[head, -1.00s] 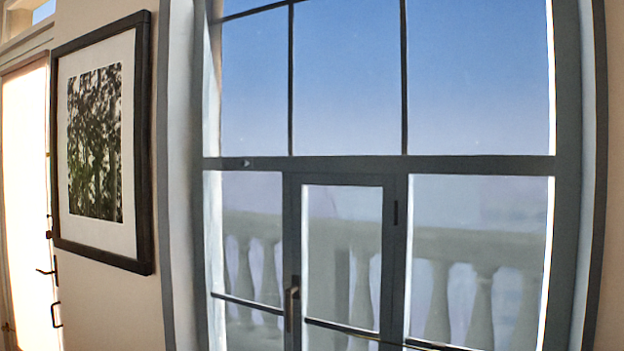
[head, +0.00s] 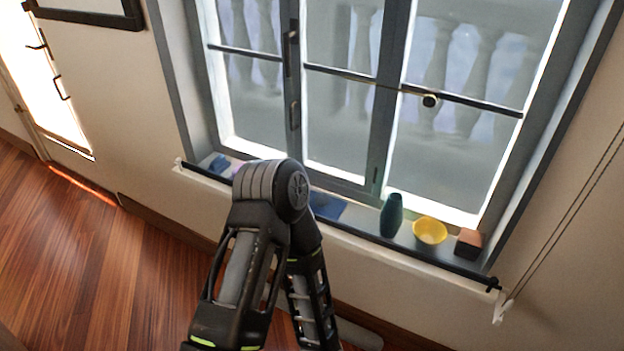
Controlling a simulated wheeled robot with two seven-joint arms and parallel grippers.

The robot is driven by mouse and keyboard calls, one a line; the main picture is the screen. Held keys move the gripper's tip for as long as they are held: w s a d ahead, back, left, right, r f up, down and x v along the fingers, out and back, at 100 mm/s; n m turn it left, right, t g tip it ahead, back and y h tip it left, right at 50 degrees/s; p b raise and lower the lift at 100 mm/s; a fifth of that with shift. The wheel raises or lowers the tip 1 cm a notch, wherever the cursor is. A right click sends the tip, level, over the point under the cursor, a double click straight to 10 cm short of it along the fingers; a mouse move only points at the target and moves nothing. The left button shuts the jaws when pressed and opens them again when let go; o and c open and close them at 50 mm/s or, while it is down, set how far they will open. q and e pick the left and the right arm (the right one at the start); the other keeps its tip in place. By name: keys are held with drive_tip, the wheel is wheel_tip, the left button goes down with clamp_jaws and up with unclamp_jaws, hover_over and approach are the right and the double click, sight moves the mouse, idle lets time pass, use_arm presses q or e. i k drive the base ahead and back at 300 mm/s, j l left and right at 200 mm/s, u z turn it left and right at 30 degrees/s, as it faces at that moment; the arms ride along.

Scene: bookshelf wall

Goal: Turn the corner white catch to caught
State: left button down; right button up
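A small white fitting (head: 500,309) sits on the wall just below the right end of the window sill, with two thin cords running up to the right. Another tiny white fitting (head: 179,163) is at the sill's left end. I cannot tell which of them is the corner white catch, or whether either is caught. The window (head: 340,150) stands between them with its panes closed. One of my arms rises at bottom centre with its bent elbow in front of the sill. Neither gripper is in view.
On the sill stand a teal vase (head: 391,215), a yellow bowl (head: 429,231), a brown-topped block (head: 468,243) and a blue flat item (head: 327,205). A dark rail (head: 420,253) runs along the sill's front edge. The wooden floor (head: 90,270) at left is clear.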

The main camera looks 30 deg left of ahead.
sight(178, 161)
drive_tip(key=u, duration=5.35)
drive_tip(key=k+l+u, duration=0.1)
drive_tip(key=l+u, duration=0.15)
drive_tip(key=l, duration=0.15)
drive_tip(key=k+l+u, duration=0.1)
drive_tip(key=l+u, duration=0.2)
drive_tip(key=k+l+u, duration=0.1)
drive_tip(key=l+u, duration=0.25)
drive_tip(key=u, duration=0.15)
drive_tip(key=k+l+u, duration=0.15)
drive_tip(key=l+u, duration=0.15)
drive_tip(key=u, duration=0.2)
drive_tip(key=k+l+u, duration=0.25)
drive_tip(key=u, duration=0.2)
drive_tip(key=k+l+u, duration=0.2)
drive_tip(key=u, duration=0.3)
drive_tip(key=k+u, duration=0.25)
drive_tip(key=u, duration=0.25)
